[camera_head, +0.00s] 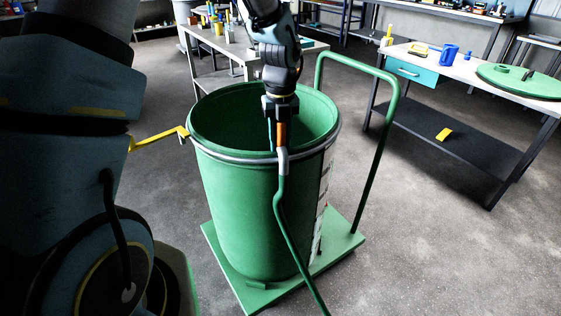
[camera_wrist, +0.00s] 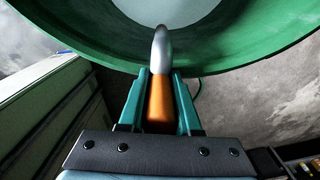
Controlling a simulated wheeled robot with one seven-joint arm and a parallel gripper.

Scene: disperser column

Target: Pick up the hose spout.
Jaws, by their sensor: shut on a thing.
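The hose spout (camera_head: 282,134) has an orange grip and a grey metal part. It shows at the near right rim of the green drum (camera_head: 240,205), with the green hose (camera_head: 283,215) hanging down outside the drum. In the wrist view the orange grip (camera_wrist: 160,103) lies between the teal fingers, and the grey curved end points toward the drum's rim (camera_wrist: 100,40). My gripper (camera_head: 276,142) points down over the rim and is shut on the spout; it also shows in the wrist view (camera_wrist: 160,84). I cannot tell whether the spout touches the rim.
The drum stands on a green trolley (camera_head: 345,235) with a tall handle (camera_head: 390,110) to the right. A yellow lever (camera_head: 157,137) sticks out at the drum's left. A workbench (camera_head: 450,70) holds a blue mug (camera_head: 449,52) and green lid (camera_head: 525,80). Floor at the right front is clear.

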